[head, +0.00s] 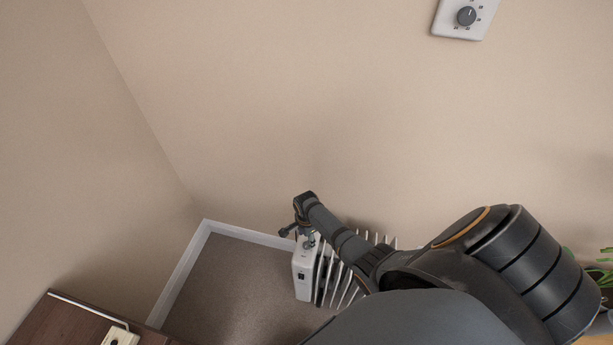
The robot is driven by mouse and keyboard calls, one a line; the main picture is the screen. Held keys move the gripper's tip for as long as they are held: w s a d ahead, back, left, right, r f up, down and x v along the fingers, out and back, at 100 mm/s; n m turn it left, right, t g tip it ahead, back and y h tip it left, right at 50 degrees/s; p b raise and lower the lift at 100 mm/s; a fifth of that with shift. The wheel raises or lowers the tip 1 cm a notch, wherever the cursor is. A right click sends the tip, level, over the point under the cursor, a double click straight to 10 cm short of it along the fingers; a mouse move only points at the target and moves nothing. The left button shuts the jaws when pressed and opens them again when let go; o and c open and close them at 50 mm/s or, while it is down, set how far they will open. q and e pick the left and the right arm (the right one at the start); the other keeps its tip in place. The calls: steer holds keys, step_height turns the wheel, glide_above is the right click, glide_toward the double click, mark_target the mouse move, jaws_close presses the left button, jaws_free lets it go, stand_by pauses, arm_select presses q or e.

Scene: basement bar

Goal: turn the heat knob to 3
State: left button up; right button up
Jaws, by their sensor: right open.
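A white oil-filled radiator (303,277) stands on the carpet near the corner, with a small dark switch on its end panel. My right gripper (301,238) is at the top of that end panel, its fingers pointing down. The gripper is open. Its fingers and wrist hide the upper part of the panel, so I cannot make out a heat knob there or tell whether the fingers touch one. My right arm hides much of the fins. My left gripper is not in view.
A white wall plate with a round grey dial (466,16) is high on the wall at the right. A dark wooden top (70,325) is at the lower left. A green plant (600,277) shows at the right edge. Carpet (225,285) left of the radiator is clear.

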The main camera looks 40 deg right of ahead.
step_height(320, 180, up, 7)
steer(key=shift+r, duration=0.15)
stand_by(0.5)
